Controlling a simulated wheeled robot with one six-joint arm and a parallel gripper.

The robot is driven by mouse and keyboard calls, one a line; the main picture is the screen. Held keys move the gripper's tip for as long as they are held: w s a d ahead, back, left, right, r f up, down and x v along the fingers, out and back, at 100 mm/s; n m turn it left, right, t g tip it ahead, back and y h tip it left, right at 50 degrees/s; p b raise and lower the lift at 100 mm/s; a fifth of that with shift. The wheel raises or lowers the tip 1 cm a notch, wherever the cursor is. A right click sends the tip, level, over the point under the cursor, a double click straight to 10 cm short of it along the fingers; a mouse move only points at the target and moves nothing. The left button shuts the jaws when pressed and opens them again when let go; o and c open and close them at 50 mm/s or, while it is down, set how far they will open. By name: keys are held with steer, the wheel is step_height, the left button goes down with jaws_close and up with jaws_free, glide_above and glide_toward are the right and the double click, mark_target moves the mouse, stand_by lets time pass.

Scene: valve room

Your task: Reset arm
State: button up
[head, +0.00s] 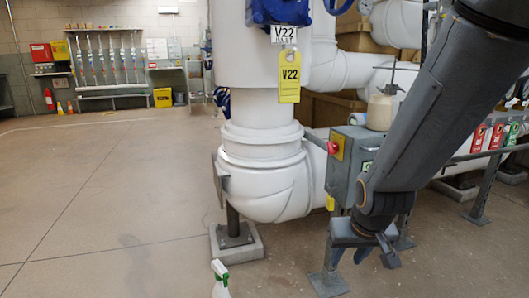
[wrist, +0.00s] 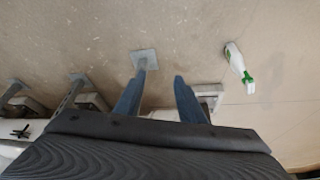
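My arm reaches down from the upper right in the head view, in front of the grey control box. My gripper (head: 376,254) hangs at its lower end, pointing down above the concrete floor. In the wrist view my gripper (wrist: 160,78) shows two separated blue-grey fingers with nothing between them. It is open and empty. It appears apart from the nearby posts and pipes, though the exact clearance cannot be told.
A white valve pipe (head: 262,165) with a yellow V22 tag (head: 289,84) stands left of my arm. The grey control box (head: 346,160) has a red button (head: 333,147). Open floor (head: 100,210) lies left.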

steer(key=s+a+r+n+g+y+p, duration=0.1)
steer(key=s+a+r+n+g+p, duration=0.1)
steer(key=s+a+r, duration=0.45)
steer(key=s+a+r+n+g+p, duration=0.1)
steer(key=s+a+r+n, duration=0.2)
steer(key=s+a, duration=0.55)
steer(key=s+a+r+n+g+y+p, duration=0.1)
steer(key=s+a+r+n+g+p, duration=0.1)
steer(key=s+a+r, duration=0.45)
steer(key=s+d+r+m+h+p, duration=0.1)
steer(key=d+r+m+p, duration=0.2)
steer(key=d+r+p, duration=0.7)
steer(key=s+d+r+m+h+p, duration=0.1)
steer(key=d+r+m+p, duration=0.3)
steer(key=p, duration=2.3)
steer(key=d+r, duration=0.6)
steer(key=r, duration=0.6)
steer(key=shift+d+r, duration=0.35)
steer(key=shift+d, duration=0.05)
